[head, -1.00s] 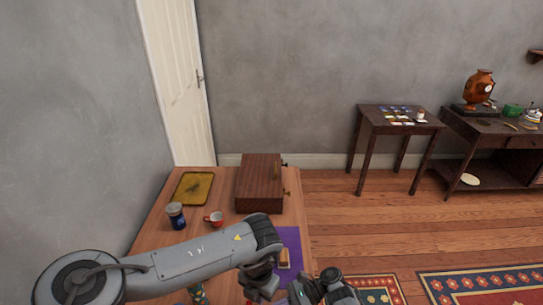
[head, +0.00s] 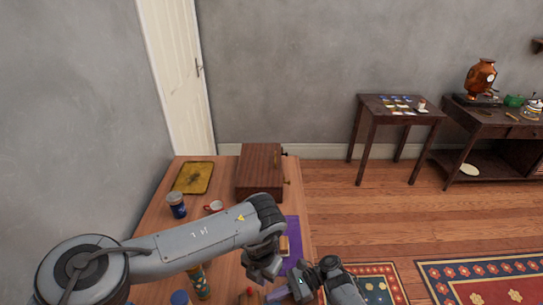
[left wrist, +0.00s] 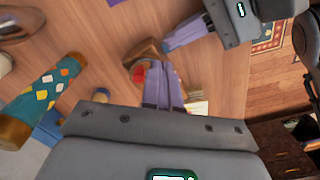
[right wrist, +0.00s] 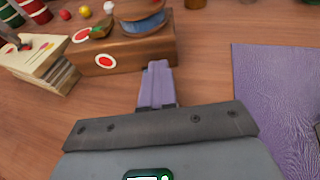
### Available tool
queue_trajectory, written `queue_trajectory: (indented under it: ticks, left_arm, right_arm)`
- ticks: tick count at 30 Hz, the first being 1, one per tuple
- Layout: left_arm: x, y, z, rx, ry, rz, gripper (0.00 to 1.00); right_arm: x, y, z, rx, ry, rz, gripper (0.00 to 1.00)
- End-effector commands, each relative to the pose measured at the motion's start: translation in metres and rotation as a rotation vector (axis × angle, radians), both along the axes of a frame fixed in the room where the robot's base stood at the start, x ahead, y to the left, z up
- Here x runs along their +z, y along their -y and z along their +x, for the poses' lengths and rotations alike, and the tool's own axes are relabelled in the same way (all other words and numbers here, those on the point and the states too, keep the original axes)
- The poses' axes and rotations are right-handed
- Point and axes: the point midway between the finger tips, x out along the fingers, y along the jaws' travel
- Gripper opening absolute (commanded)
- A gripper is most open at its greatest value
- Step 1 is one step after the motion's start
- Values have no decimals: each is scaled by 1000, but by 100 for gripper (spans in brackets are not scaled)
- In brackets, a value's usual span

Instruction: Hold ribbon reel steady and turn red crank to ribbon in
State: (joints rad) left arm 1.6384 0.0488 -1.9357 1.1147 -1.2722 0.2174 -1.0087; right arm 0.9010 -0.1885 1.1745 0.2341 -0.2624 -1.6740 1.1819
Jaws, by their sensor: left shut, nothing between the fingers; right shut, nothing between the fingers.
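A wooden piece with a blue band (right wrist: 146,22), apparently the ribbon reel, sits on a wooden block (right wrist: 130,52) with a red oval in the right wrist view. My right gripper (right wrist: 158,70) is shut and empty in front of that block. In the left wrist view, my left gripper (left wrist: 160,70) is shut and empty over a wooden piece with a red spot (left wrist: 138,72); its fingers partly cover it. I cannot clearly make out the red crank. In the head view, my left gripper (head: 262,272) and right gripper (head: 282,292) are close together at the table's front.
A patterned teal cylinder (head: 198,283) stands left of the grippers. A purple cloth (right wrist: 280,95) lies on the right. A brown wooden case (head: 260,172), a red cup (head: 214,207), a blue jar (head: 177,206) and a yellow tray (head: 193,178) stand farther back.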

Motion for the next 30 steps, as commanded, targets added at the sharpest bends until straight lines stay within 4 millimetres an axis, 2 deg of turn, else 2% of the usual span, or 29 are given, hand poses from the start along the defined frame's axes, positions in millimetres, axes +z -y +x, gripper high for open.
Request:
queue_trajectory:
  ticks: [6,10,25,30]
  left_arm:
    - [27,0,0,1,1,-1,0]
    - [36,0,0,1,-1,-1,0]
    - [41,0,0,1,-1,1,0]
    - [41,0,0,1,0,0,0]
  right_arm:
    - [0,0,0,0,0,0,0]
    - [0,0,0,0,0,0,0]
    - [0,0,0,0,0,0,1]
    - [0,0,0,0,0,0,27]
